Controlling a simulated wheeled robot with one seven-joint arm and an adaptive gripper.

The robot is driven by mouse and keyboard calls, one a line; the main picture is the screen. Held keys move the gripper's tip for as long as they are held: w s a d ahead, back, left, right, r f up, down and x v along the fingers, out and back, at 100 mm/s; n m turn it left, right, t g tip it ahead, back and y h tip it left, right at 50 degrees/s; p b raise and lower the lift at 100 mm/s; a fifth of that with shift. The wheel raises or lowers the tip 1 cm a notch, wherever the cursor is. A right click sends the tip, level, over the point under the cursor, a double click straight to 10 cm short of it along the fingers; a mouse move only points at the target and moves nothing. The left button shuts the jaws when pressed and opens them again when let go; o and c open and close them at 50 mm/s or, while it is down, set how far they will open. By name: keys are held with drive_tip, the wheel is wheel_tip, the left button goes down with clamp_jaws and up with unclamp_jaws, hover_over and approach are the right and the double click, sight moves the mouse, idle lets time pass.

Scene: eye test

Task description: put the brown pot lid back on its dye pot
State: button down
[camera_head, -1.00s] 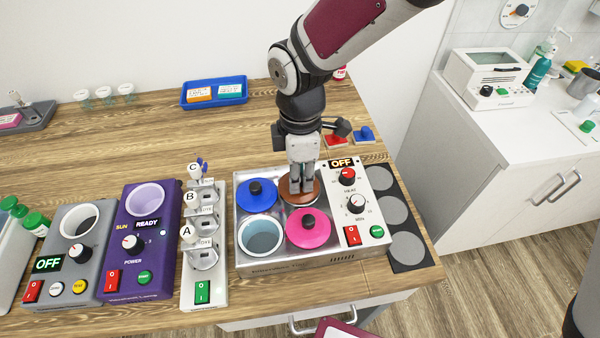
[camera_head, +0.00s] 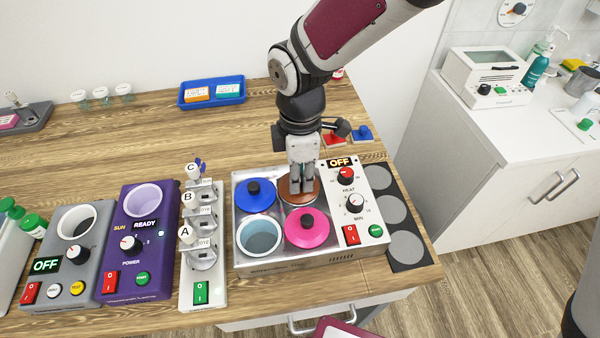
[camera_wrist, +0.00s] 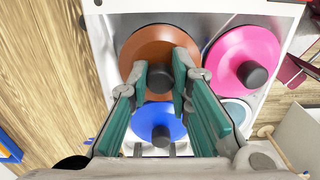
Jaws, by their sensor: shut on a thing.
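The brown pot lid (camera_head: 284,190) lies over the back right well of the silver dye bath unit (camera_head: 300,264); it also shows in the wrist view (camera_wrist: 140,42). My gripper (camera_head: 302,189) comes down from above, its fingers shut on the lid's dark knob; the wrist view shows the fingertips (camera_wrist: 162,76) on either side of the knob. The lid looks level. The dye pot beneath it is hidden, and I cannot tell whether the lid touches its rim. A blue lid (camera_head: 247,200) is to its left, a pink lid (camera_head: 308,237) in front.
The front left pot (camera_head: 259,236) is uncovered, with teal liquid inside. A control panel (camera_head: 372,214) with knobs and switches is to the right. A white dispenser stand (camera_head: 203,268) and purple device (camera_head: 133,272) are to the left. The table behind is mostly clear.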

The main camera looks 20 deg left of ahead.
drive_tip(key=shift+f, duration=0.3)
drive_tip(key=c, duration=1.1)
unclamp_jaws()
drive_tip(key=shift+o, duration=0.2)
drive_tip(key=shift+r+p, duration=1.5)
drive_tip(key=shift+r, duration=1.55)
